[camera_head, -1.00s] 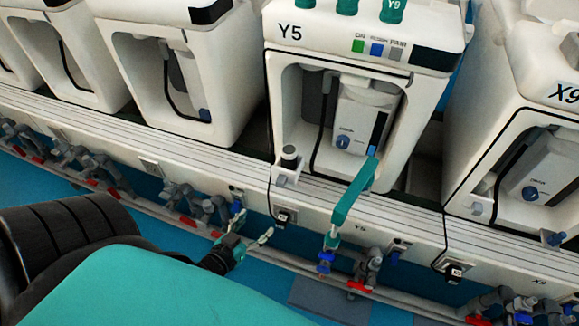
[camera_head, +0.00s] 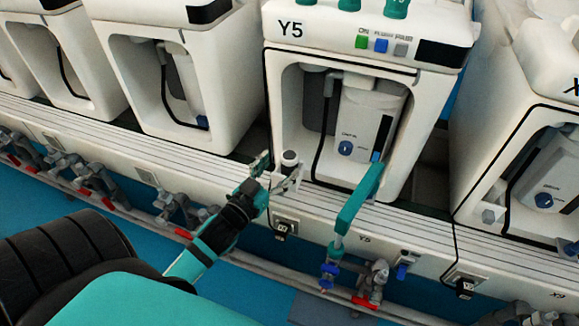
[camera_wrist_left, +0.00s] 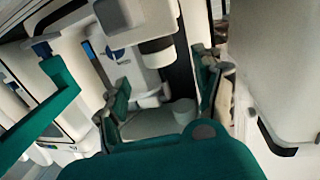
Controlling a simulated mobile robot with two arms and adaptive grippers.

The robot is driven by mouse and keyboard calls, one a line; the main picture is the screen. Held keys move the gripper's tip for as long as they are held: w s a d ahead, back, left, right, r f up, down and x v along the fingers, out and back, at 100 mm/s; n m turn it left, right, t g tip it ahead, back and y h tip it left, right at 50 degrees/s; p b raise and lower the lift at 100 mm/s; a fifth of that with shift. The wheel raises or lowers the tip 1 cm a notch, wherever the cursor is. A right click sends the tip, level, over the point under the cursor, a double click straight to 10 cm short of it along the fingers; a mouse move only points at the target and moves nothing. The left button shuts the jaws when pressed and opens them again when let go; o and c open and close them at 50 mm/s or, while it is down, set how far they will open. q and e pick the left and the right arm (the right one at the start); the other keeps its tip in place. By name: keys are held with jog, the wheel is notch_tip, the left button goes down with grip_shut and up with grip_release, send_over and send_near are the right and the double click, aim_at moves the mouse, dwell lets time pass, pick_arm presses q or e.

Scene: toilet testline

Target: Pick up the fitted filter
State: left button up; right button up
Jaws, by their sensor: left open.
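In the left wrist view the open fingers (camera_wrist_left: 162,90) show on either side of pale, rounded parts. I cannot tell surely which is the filter there. My right gripper is out of view.
A teal bent bar (camera_head: 357,206) juts from the front of Y5, right of my gripper. A hose (camera_head: 319,140) and a grey-white container (camera_head: 363,125) sit inside the bay. Valves (camera_head: 370,280) line the lower rail. Neighbouring units (camera_head: 190,80) stand on both sides.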

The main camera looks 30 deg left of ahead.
aim_at(285, 161)
pick_arm(q)
jog(key=shift+w+a+f+b, duration=0.15)
jog(key=shift+w+b, duration=0.1)
jog(key=shift+w, duration=1.25)
jog(key=shift+w+a+f+b, duration=0.15)
jog(key=shift+w+b, duration=0.1)
jog(key=shift+w, duration=1.2)
jog(key=shift+d, duration=0.1)
jog(key=c, duration=1.3)
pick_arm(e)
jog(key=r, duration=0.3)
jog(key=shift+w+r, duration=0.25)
